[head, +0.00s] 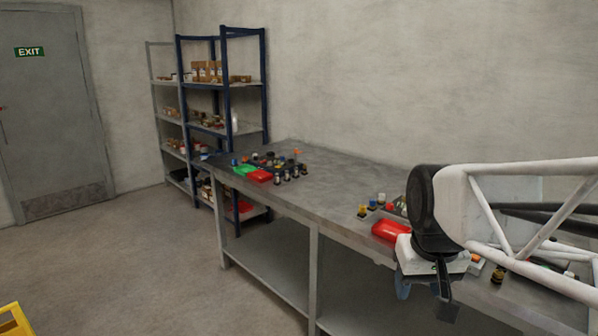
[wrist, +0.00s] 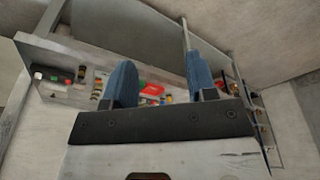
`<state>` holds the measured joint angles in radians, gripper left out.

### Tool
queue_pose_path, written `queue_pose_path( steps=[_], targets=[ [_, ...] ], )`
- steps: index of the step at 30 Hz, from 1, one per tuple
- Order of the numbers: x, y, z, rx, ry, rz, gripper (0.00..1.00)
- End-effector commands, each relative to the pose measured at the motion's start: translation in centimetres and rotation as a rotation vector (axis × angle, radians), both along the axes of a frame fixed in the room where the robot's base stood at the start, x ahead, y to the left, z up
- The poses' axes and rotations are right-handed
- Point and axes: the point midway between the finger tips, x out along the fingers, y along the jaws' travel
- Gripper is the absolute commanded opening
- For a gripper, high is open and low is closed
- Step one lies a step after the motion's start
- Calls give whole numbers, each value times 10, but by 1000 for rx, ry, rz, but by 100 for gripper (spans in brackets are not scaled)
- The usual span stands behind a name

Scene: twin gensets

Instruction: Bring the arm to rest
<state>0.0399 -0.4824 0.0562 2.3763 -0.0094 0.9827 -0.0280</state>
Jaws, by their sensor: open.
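My gripper (head: 424,297) hangs in front of the front edge of the grey workbench (head: 345,165), at the right of the head view. In the wrist view its two blue fingers (wrist: 160,60) stand well apart, with nothing held between them. The white wrist body and my white frame-like arm hide part of the bench's right end. The wrist view looks across the bench, which appears tilted, with small parts seen beyond the fingers.
A red tray (head: 391,231) and several small parts lie close behind my gripper. Shelving (head: 225,125) stands beyond.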

Motion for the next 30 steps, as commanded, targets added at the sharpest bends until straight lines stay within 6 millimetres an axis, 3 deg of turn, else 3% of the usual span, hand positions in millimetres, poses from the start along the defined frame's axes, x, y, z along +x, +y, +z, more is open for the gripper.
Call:
queue_pose_path(
  steps=[6, 12, 18, 30],
  targets=[
    [-49, 8, -27, 4, -15, -4, 52],
    [-78, 12, -46, 7, -22, -9, 52],
    [-87, 13, -53, 8, -24, -11, 52],
    [-87, 13, -53, 8, -24, -11, 52]
  ],
)
